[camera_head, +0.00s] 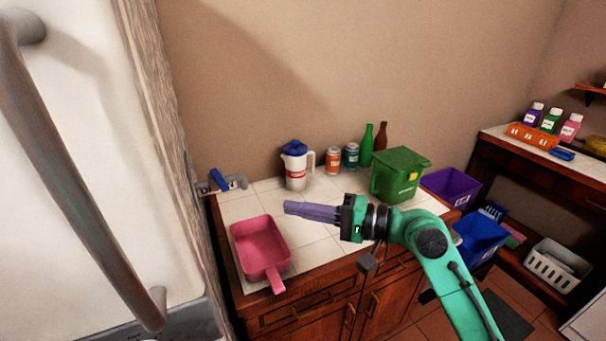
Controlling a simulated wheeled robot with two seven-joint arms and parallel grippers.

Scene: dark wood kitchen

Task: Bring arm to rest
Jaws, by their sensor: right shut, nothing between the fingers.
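My right arm (440,245) is green and comes in from the lower right. Its right gripper (288,207) reaches left over the white tiled counter (325,256), with its purple-grey fingers together and empty. The fingertips are above the counter in the picture, up and to the right of a pink dustpan-like scoop (259,244). They appear apart from the scoop. My left gripper is not in view.
A green bin (398,176), a white jug with a blue lid (295,165), two cans and two bottles stand at the counter's back. A white door with a long handle (75,170) is close at left. Purple (452,187) and blue (481,238) bins stand right of the counter.

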